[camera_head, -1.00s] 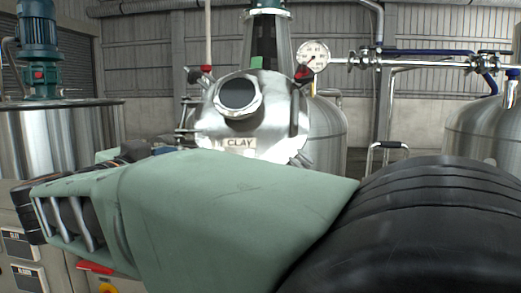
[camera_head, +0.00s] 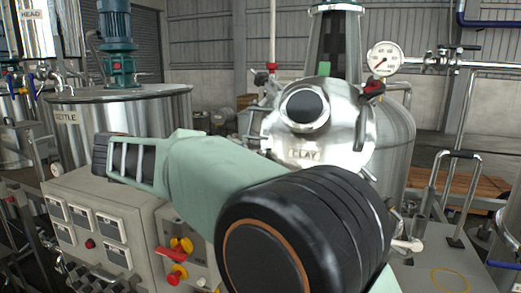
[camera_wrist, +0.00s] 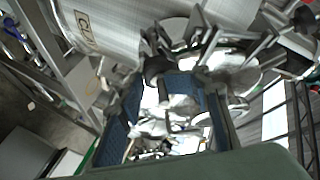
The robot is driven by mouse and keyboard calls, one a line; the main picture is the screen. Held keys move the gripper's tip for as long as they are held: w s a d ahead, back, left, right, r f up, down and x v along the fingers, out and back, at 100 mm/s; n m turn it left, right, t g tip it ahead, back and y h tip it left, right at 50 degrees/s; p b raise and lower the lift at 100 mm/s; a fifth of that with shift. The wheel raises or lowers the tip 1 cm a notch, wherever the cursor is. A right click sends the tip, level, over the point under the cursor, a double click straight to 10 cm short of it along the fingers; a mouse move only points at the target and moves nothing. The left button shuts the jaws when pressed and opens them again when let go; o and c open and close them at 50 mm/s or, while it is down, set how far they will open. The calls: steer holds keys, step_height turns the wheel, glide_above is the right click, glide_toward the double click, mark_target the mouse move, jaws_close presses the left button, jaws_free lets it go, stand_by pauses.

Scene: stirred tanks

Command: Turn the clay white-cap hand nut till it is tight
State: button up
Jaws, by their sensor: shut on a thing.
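The clay tank (camera_head: 345,135) is a shiny steel vessel with a CLAY label and a round dark sight port on its domed lid. In the wrist view its labelled wall (camera_wrist: 110,30) shows at the upper left, tilted. My gripper (camera_wrist: 165,112) is at the tank's rim among several metal clamp parts. Its two blue textured fingers stand either side of a bright white and metal part, which looks like the white-cap hand nut (camera_wrist: 180,105), and are shut on it. Glare and clutter blur the nut's outline. In the head view my arm hides the gripper and the nut.
A pressure gauge (camera_head: 385,59) and pipes stand right of the tank top. The SETTLE tank (camera_head: 120,110) with a green motor is at the left. A control cabinet (camera_head: 120,225) with red and yellow knobs stands in front. A metal handrail (camera_head: 455,195) is at the right.

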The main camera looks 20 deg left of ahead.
steer(key=m+g+p, duration=0.1)
steer(key=m, duration=0.1)
steer(key=m+g+p, duration=0.1)
steer(key=p, duration=0.1)
steer(key=m+g+p, duration=0.1)
steer(key=m, duration=0.1)
steer(key=shift+w+r+m, duration=0.25)
steer(key=shift+w+m, duration=0.05)
steer(key=m+g+y, duration=0.1)
steer(key=m, duration=0.1)
steer(key=m+g+y+p, duration=0.1)
steer(key=m, duration=0.1)
steer(key=shift+w, duration=0.1)
stand_by(0.3)
steer(key=o, duration=1.2)
steer(key=shift+d, duration=0.2)
steer(key=shift+a, duration=0.1)
steer(key=shift+r, duration=0.1)
steer(key=shift+v, duration=3.75)
